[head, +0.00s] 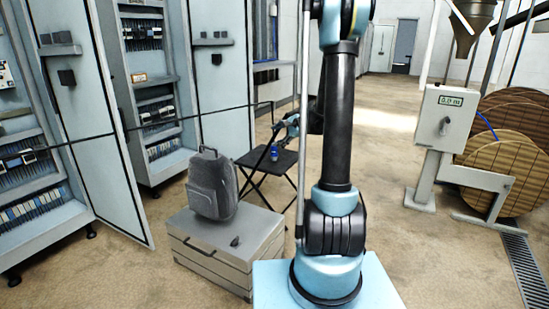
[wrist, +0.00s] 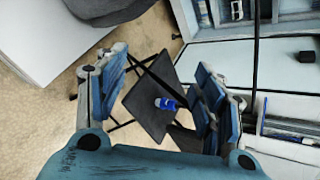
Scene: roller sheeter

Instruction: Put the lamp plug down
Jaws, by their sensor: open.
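A small blue piece with a pale end, which looks like the lamp plug (wrist: 166,103), is on the dark top of a folding table (wrist: 150,125). In the head view the blue piece (head: 274,153) is on the same small black table (head: 255,159). My gripper (wrist: 160,80) is open, with one finger on each side of the picture and the blue piece showing between them, apart from both. In the head view my gripper (head: 281,130) is above the table, partly hidden behind my own arm. Nothing shows between the fingers in their grip.
Open electrical cabinets (head: 150,90) stand at left. A control box (head: 444,118) and wooden reels (head: 503,160) stand at right.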

